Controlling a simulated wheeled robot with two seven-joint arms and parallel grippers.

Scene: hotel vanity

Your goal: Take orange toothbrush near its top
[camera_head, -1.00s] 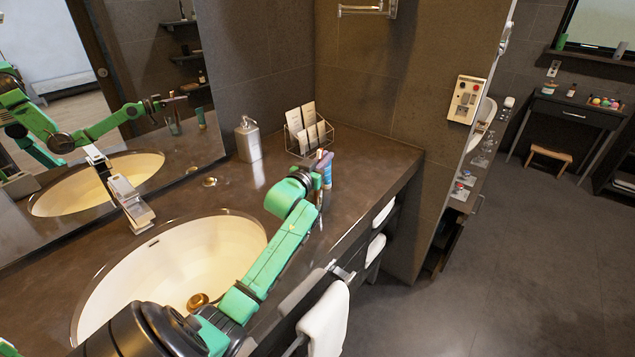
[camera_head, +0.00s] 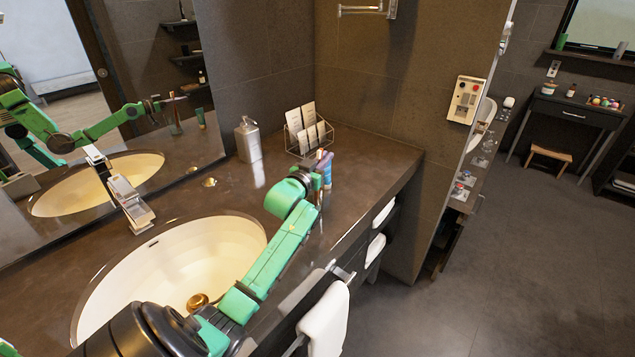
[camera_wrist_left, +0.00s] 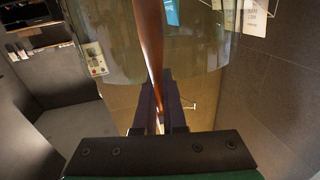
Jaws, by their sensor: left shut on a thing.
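My left gripper (camera_head: 315,180) reaches over the counter's far right part, beside a blue tube (camera_head: 327,168). In the left wrist view the left gripper (camera_wrist_left: 160,98) is shut on the orange toothbrush (camera_wrist_left: 151,38), whose long brown-orange handle runs from the top edge down between the dark fingers. A clear glass (camera_wrist_left: 105,50) shows around the upper part of the toothbrush in that view. The blue tube (camera_wrist_left: 172,12) is behind it. In the head view the wrist hides most of the toothbrush and the glass. My right gripper is not in view.
A wire rack with cards (camera_head: 309,132) and a metal soap dispenser (camera_head: 248,140) stand behind the gripper. The sink (camera_head: 190,250) and faucet (camera_head: 130,203) are to the left. White towels (camera_head: 325,322) hang at the counter's front. The counter right of the tube is clear.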

